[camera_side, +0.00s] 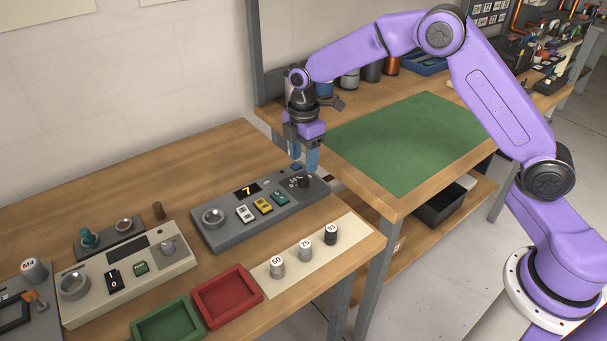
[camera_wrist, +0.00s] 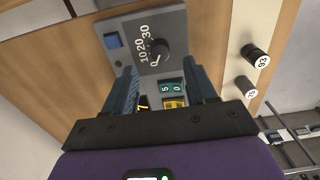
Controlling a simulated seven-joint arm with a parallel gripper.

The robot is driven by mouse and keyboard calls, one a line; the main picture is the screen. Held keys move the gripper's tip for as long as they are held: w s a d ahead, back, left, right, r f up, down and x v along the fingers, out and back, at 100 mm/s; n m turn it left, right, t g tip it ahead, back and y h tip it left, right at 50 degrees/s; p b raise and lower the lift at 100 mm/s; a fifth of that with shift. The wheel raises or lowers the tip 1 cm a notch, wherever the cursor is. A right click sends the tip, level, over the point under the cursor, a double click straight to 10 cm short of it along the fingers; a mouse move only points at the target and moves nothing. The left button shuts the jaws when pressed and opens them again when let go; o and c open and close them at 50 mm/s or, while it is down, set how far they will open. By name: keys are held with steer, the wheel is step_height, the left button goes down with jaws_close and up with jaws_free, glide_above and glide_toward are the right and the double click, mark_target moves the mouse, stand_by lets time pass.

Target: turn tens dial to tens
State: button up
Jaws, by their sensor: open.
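The tens dial is a small black knob (camera_wrist: 159,49) with the marks 0, 10, 20 and 30 beside it. In the side view the knob (camera_side: 303,181) sits at the right end of a dark grey console (camera_side: 230,230). Its pointer seems to lie near the 0 mark, but it is too small to be certain. My gripper (camera_side: 304,163) points down just above the knob, with its blue fingers apart and empty. In the wrist view my gripper (camera_wrist: 162,71) has a finger on either side of the console, and the knob shows beyond the tips, between their lines. I see no contact.
A cream console (camera_side: 130,275) stands left. Red (camera_side: 228,296) and green trays and numbered knobs on a pale strip (camera_side: 345,234) lie in front.

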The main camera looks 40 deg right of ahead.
mark_target(303, 178)
step_height(303, 178, down, 6)
steer(key=shift+r, duration=0.1)
stand_by(0.4)
jaws_close()
